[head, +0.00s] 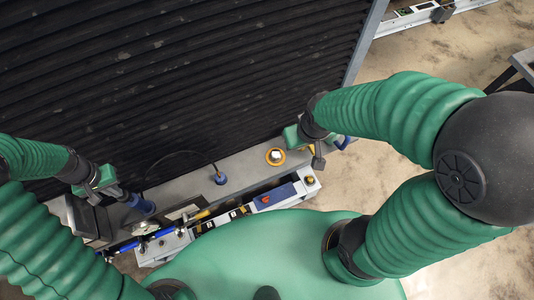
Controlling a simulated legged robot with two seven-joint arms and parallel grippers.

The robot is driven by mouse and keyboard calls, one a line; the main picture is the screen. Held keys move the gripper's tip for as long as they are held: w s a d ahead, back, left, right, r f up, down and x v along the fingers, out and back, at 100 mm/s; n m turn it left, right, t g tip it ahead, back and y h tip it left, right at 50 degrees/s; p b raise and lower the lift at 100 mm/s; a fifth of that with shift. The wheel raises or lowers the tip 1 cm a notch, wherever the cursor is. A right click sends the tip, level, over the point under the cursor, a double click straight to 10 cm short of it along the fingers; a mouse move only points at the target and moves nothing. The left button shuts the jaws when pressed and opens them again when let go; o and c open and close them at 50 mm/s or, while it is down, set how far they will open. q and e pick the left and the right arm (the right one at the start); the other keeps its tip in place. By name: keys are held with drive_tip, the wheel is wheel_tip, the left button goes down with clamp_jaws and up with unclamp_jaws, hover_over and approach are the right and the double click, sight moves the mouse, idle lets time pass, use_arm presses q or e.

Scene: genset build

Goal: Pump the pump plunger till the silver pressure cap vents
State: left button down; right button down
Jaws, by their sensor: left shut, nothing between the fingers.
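A silver-white cap in a yellow-orange ring (275,156) sits on the grey ledge below the dark ribbed panel. A blue knob on a short stem (220,178) stands to its left; I cannot tell whether it is the pump plunger. My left gripper (122,195) is shut and empty, close beside another blue round part (141,204); whether they touch is unclear. My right gripper (318,161) hangs just right of the cap, apart from it. Its fingers are too small and dark to tell open from shut.
A narrow white-and-blue unit (265,201) with a red button runs along the ledge, close to my green body. The ribbed panel (170,70) fills the upper left. Bare floor (385,180) shows at right. A rail with parts (415,15) lies at top right.

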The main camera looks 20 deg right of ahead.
use_arm(q)
drive_tip(key=shift+d+f+b, duration=0.15)
drive_tip(key=shift+f+b, duration=0.3)
drive_tip(key=shift+f, duration=0.1)
drive_tip(key=shift+d+f+b, duration=0.15)
drive_tip(key=shift+f+b, duration=0.25)
drive_tip(key=shift+f, duration=0.15)
drive_tip(key=shift+f+b, duration=0.5)
drive_tip(key=shift+f, duration=0.25)
wheel_tip(320, 180, up, 4)
drive_tip(key=p, duration=0.3)
drive_tip(key=shift+a+f, duration=0.1)
drive_tip(key=shift+f, duration=0.1)
wheel_tip(320, 180, up, 7)
drive_tip(key=p, duration=0.6)
